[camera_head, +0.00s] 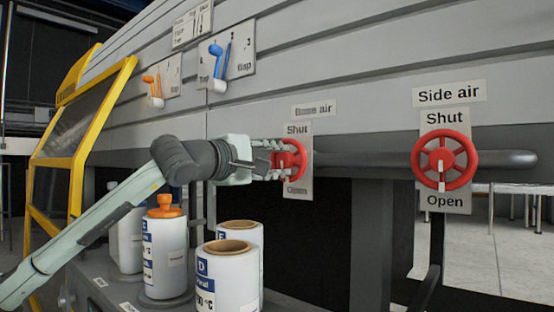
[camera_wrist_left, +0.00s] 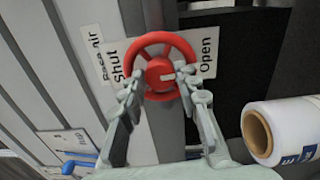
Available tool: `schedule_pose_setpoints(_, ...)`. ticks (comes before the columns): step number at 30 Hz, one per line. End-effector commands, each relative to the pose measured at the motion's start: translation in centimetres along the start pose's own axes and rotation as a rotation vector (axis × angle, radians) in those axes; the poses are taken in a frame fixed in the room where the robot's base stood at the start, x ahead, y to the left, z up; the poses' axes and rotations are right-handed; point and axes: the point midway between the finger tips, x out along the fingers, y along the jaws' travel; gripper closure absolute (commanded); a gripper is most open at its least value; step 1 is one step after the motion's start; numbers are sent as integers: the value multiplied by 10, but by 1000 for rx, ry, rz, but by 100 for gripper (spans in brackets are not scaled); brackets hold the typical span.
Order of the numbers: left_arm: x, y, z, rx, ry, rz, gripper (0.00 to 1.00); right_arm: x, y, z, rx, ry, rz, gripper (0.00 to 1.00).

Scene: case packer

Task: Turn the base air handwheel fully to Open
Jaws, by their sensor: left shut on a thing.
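The red base air handwheel (camera_head: 291,159) is on a plate marked Shut above and Open below, under a "Base air" label (camera_head: 314,110). My left gripper (camera_head: 272,160) reaches it from the left and partly hides it in the head view. My right gripper is not in view.
A second red handwheel (camera_head: 445,160), marked Side air, is to the right on a grey pipe (camera_head: 365,159). A white roll (camera_wrist_left: 285,135) lies to the right in the left wrist view.

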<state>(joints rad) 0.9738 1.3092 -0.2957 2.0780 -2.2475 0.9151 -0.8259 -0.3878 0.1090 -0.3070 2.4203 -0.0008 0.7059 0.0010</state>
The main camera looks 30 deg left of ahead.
Motion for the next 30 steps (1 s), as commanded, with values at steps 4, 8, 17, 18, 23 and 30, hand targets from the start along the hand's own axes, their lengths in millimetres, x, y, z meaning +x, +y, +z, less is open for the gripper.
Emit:
schedule_pose_setpoints(4,0,0,0,55,-1,1,97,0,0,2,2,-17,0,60)
schedule_pose_setpoints(8,0,0,0,82,-1,1,97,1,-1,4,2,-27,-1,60)
schedule_pose_setpoints(17,0,0,0,99,-1,0,97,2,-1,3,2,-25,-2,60)
schedule_pose_setpoints(18,0,0,0,99,0,0,97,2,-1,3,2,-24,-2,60)
schedule_pose_setpoints(23,0,0,0,98,0,0,97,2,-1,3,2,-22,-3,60)
schedule_pose_setpoints(30,0,0,0,97,0,0,47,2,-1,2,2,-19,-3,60)
